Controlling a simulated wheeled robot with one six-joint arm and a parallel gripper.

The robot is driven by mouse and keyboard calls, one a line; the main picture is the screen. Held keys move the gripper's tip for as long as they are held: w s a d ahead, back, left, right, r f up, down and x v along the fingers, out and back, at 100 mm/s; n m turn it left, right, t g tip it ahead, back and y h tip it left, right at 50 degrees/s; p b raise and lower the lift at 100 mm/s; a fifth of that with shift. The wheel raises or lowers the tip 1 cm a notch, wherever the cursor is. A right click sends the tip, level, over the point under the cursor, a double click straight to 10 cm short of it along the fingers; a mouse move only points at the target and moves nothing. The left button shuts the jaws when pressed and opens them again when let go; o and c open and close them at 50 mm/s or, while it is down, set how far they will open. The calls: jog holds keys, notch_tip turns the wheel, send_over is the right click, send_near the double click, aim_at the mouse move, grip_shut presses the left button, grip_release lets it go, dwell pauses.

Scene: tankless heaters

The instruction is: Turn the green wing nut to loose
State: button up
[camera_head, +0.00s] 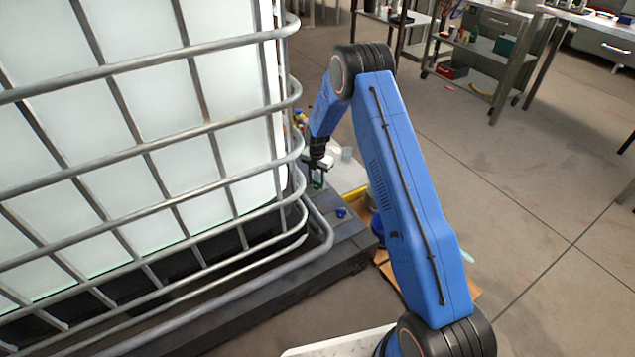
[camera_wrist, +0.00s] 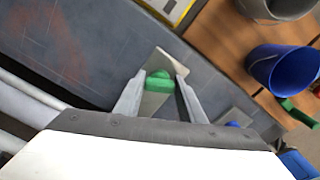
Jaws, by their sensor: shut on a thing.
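The green wing nut (camera_wrist: 160,82) sits between the two grey fingers of my gripper (camera_wrist: 161,76) in the wrist view. My gripper is shut on it, with a finger on either side. A light grey flat piece (camera_wrist: 156,58) shows beneath and beyond the nut. In the head view my gripper (camera_head: 317,178) is low beside the caged tank, over the dark base; a small speck of green shows there, too small to read the nut's angle.
The white tank in its metal bar cage (camera_head: 150,130) stands close on the left. In the wrist view a blue cup (camera_wrist: 283,70) and a grey container (camera_wrist: 275,8) stand on a wooden board (camera_wrist: 222,40) at the right. Open floor (camera_head: 540,190) lies to the right.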

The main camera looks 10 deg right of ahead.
aim_at(317, 181)
jog(key=shift+n, duration=0.9)
jog(key=o, duration=1)
jog(key=shift+o, duration=0.2)
jog(key=shift+r, duration=0.1)
notch_tip(317, 181, up, 17)
jog(key=shift+r, duration=0.1)
